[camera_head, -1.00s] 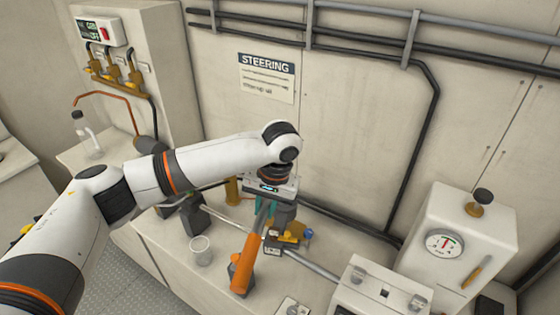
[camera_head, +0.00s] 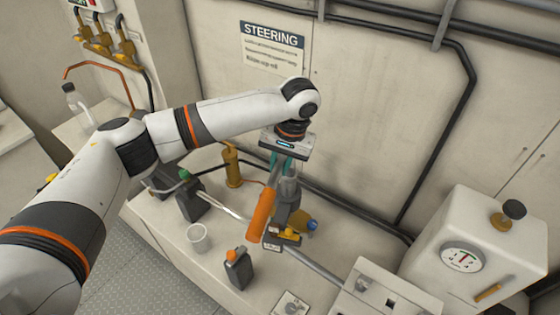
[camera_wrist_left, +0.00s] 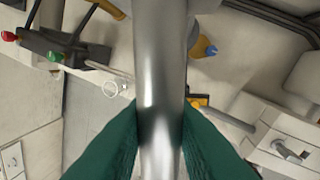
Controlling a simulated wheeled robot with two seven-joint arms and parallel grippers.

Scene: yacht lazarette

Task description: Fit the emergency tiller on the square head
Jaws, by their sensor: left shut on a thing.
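The emergency tiller has an orange grip (camera_head: 260,214) and a bare metal shaft (camera_wrist_left: 160,80). My left gripper (camera_head: 281,163) is shut on the shaft, with its green fingers on both sides of it in the left wrist view (camera_wrist_left: 160,125). The tiller hangs tilted above the bench, orange grip lower and toward me. A grey upright post (camera_head: 287,192) stands just behind and right of the tiller. I cannot make out the square head; the tiller and gripper cover much of that spot. My right gripper is not in view.
A white gauge box (camera_head: 468,245) stands at right. Pipes run along the back wall.

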